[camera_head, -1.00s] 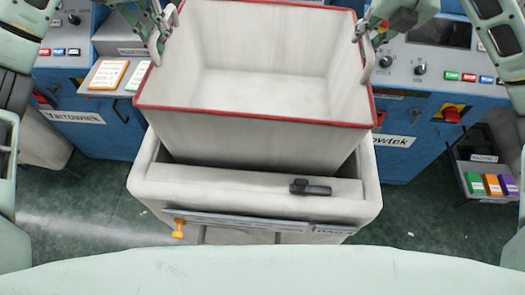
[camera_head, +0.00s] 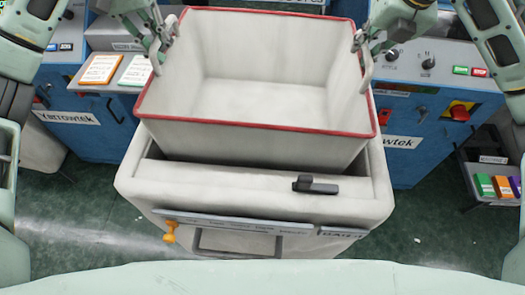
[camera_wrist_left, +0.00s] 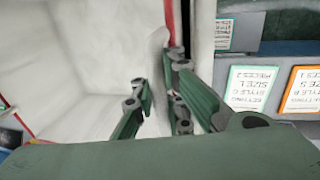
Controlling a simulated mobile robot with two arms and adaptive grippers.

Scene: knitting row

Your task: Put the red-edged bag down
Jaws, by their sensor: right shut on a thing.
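The red-edged bag (camera_head: 270,145) is a large, open, off-white bin with a red rim. It looks empty and stands upright, its lower part inside a pale cart (camera_head: 140,190). Its underside is hidden, so I cannot tell whether it touches the cart's floor. My left gripper (camera_head: 157,50) is at the bag's left handle; in the left wrist view the fingers (camera_wrist_left: 156,102) lie close on either side of the pale handle (camera_wrist_left: 156,65). My right gripper (camera_head: 362,48) is shut on the right handle (camera_head: 366,72).
Blue machines stand behind on the left (camera_head: 85,130) and right (camera_head: 425,130), with control panels close to my grippers. A dark clip-like object (camera_head: 315,185) lies on the cart's front ledge. An orange knob (camera_head: 170,232) sticks out in front.

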